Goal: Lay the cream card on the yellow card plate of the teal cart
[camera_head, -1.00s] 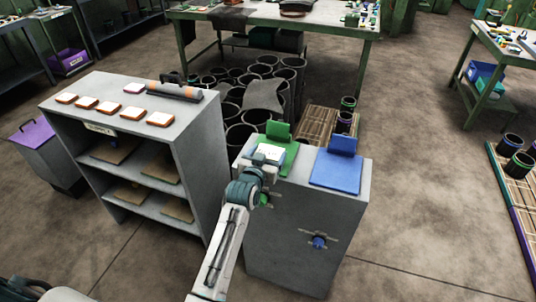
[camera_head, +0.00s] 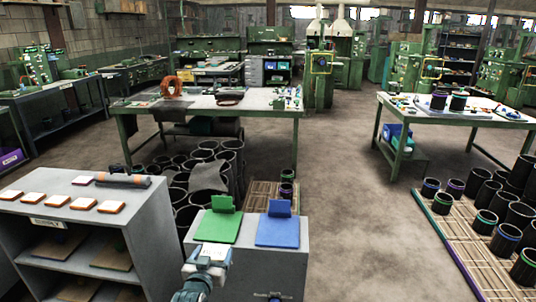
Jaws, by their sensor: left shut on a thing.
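My left gripper (camera_head: 209,259) is shut on a pale card (camera_head: 214,250), which looks like the cream card. It holds the card at the front edge of the green plate (camera_head: 218,229) on a grey cabinet. I cannot tell the gap between card and plate. The fingertips are small and partly hidden by the card. A blue plate (camera_head: 278,232) is beside the green one, to its right. I cannot make out a teal cart or a yellow card plate. My right gripper is out of view.
A grey shelf unit (camera_head: 140,208) at left carries several white-topped, orange-edged cards (camera_head: 83,203) and a dark roll (camera_head: 123,181). Black sleeves stand behind the cabinet and on a pallet (camera_head: 456,236) at right. Open floor (camera_head: 355,215) lies between.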

